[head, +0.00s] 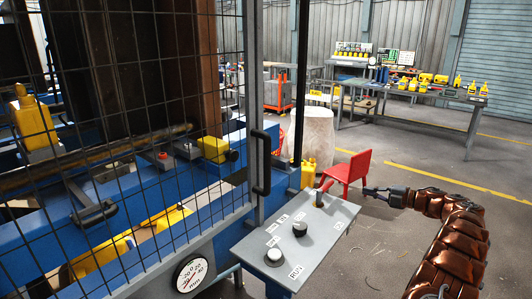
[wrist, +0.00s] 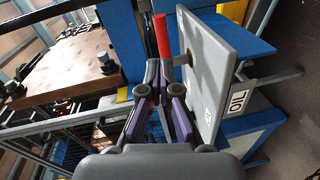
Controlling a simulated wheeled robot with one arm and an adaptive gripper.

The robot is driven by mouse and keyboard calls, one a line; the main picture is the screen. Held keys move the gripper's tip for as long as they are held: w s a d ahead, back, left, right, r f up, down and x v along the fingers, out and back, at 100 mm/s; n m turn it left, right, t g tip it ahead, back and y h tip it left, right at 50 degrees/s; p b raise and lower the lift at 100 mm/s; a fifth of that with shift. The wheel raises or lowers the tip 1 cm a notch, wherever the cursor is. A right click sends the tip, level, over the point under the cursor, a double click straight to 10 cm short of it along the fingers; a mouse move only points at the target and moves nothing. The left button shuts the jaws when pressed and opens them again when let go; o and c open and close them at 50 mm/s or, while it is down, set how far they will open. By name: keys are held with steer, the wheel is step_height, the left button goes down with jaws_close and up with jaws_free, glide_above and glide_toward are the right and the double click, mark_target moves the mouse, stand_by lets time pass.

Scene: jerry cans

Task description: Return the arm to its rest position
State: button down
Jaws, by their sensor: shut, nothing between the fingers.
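My arm (head: 450,225), in copper-brown segments, curves up from the lower right in the head view and reaches left. My gripper (head: 367,191) is at its end, right of the grey control panel (head: 285,245) and apart from it in the picture. In the wrist view my gripper (wrist: 160,72) has its dark and purple fingers brought together, with nothing seen between them. A red-handled lever (head: 324,186) stands at the panel's far end. In the wrist view the red handle (wrist: 161,35) shows just beyond the fingertips; I cannot tell the exact gap.
A blue machine behind a mesh guard door (head: 150,130) fills the left. A white drum (head: 308,134) and a workbench (head: 420,92) with several yellow cans are farther back. The floor right of the panel is open.

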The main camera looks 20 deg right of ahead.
steer(key=w+a+r+m+t+h, duration=0.25)
steer(key=r+m+h, duration=0.2)
steer(key=r, duration=0.45)
steer(key=w+a+r+m+t+h, duration=0.1)
steer(key=w+a+r+m+h, duration=0.1)
steer(key=w+r+m+h, duration=0.35)
steer(key=w+a+r+m+t+h, duration=0.25)
steer(key=r+m, duration=0.25)
steer(key=r, duration=0.6)
steer(key=s+a+f+m+g, duration=0.35)
steer(key=s+a+f, duration=0.2)
steer(key=s, duration=0.35)
steer(key=s+a+f+m+g+h, duration=0.1)
steer(key=s+a+f+m+g, duration=0.1)
steer(key=s+a+f+g, duration=0.45)
steer(key=s+a+f+m+g, duration=0.25)
steer(key=s+a, duration=0.45)
steer(key=s, duration=0.5)
steer(key=s+a+f+g+y, duration=0.1)
steer(key=s+a+f+g, duration=0.1)
steer(key=s, duration=0.9)
steer(key=s+a+f+g+y, duration=0.1)
steer(key=s+a+f+g, duration=0.2)
steer(key=s+a, duration=0.4)
steer(key=s+a+f+m+g+y, duration=0.1)
steer(key=s+a+f+g, duration=0.2)
steer(key=s, duration=1.2)
steer(key=shift+s+a+f, duration=0.4)
steer(key=shift+a+f, duration=0.05)
steer(key=shift+a, duration=0.6)
